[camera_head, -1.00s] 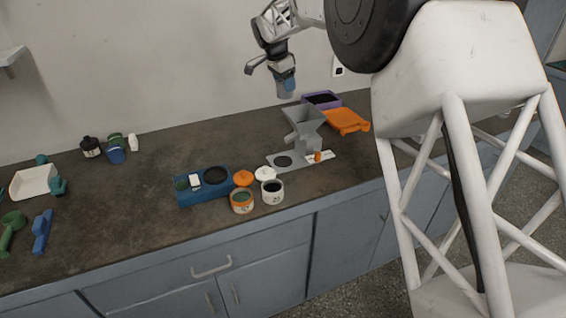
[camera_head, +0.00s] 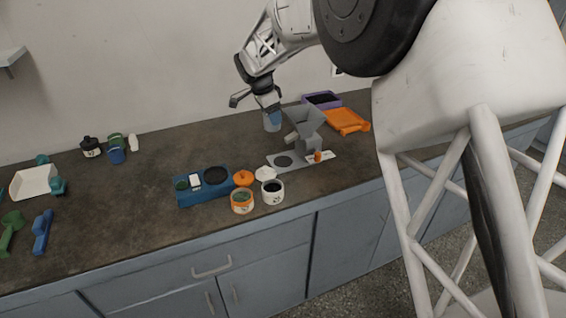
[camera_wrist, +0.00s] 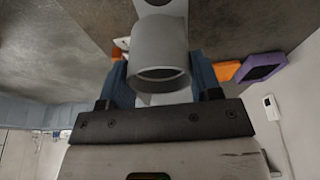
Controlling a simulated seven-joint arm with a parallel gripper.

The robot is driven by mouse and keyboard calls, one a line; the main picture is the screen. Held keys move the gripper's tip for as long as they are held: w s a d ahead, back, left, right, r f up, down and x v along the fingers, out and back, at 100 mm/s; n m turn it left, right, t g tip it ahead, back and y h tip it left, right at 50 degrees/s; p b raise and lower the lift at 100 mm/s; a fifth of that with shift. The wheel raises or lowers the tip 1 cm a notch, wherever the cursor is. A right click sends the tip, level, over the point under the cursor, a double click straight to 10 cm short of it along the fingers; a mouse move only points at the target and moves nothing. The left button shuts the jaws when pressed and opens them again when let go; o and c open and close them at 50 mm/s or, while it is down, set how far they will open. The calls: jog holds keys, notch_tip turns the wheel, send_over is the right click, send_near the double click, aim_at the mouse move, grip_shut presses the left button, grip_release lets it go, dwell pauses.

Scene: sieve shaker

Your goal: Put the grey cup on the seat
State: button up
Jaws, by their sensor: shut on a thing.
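My gripper (camera_head: 270,108) is shut on the grey cup (camera_head: 272,124), which hangs below it just left of the grey hopper stand (camera_head: 308,130). In the wrist view the cup (camera_wrist: 160,48) sits between two blue fingers, its open rim towards the camera. A light grey base plate (camera_head: 272,166) runs from under the hopper stand and bears a dark round spot (camera_head: 283,161), which may be the seat. The cup is above and behind this spot, apart from it. In the wrist view part of the plate (camera_wrist: 174,6) shows beyond the cup.
A blue device (camera_head: 190,197), an orange-banded jar (camera_head: 241,207), a white jar (camera_head: 272,198) and their lids stand in front. An orange tray (camera_head: 347,121) and purple tray (camera_head: 334,99) lie behind right. The counter (camera_head: 180,140) left of the cup is clear.

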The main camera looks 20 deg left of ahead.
notch_tip(320, 180, down, 14)
jog(key=shift+r, duration=0.1)
dwell(0.5)
jog(key=shift+w+d, duration=0.1)
jog(key=shift+w+d, duration=1.35)
jog(key=shift+f, duration=0.6)
jog(key=shift+f, duration=0.15)
jog(key=o, duration=1)
